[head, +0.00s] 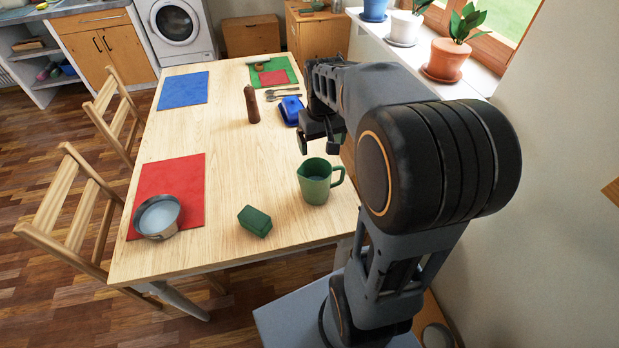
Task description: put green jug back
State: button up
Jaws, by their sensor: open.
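The green jug (316,183) stands upright on the wooden table near its right edge. My gripper (318,148) is above and just behind the jug in the picture, pointing down. It is open and holds nothing. I cannot tell the exact gap between the fingers and the jug's rim.
A green block (255,221) lies left of the jug. A metal bowl (158,216) sits on a red mat (185,178). A brown mill (251,104), spoons (284,94) and a blue dish (291,110) are farther back. The table (222,153) middle is clear.

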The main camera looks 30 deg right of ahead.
jog(key=s+a+n+t, duration=0.1)
jog(key=s+a+t, duration=0.2)
jog(key=s+a, duration=0.6)
jog(key=shift+s+a, duration=0.25)
jog(key=shift+s, duration=0.8)
